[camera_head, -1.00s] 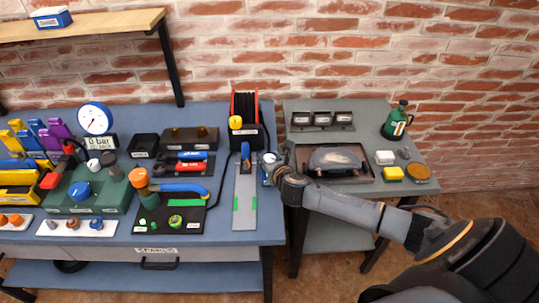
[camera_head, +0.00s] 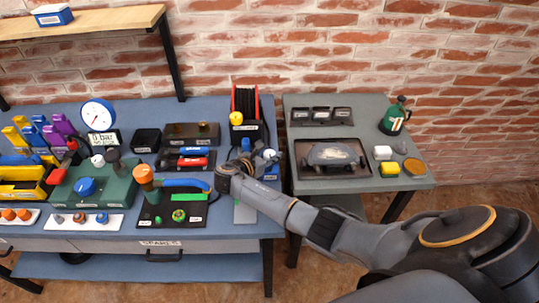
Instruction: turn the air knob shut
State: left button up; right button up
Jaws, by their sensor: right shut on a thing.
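The gripper's dark body and wrist hide most of the grip and the knob's base. My left gripper is out of view.
A green box with a blue knob (camera_head: 86,188) and a black tray of tools (camera_head: 158,215) lie left of my gripper. A cable reel (camera_head: 246,108) stands behind it. A grey side table (camera_head: 330,195) adjoins on the right, with a green can (camera_head: 395,118).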

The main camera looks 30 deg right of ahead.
jog(key=shift+m+g+h+b, duration=0.3)
jog(key=shift+m+g+b, duration=0.15)
jog(key=shift+m+g, duration=0.65)
jog(key=o, duration=1.2)
jog(key=shift+a, duration=0.2)
jog(key=v, duration=1.1)
jog(key=shift+a+r, duration=0.2)
jog(key=shift+a, duration=0.05)
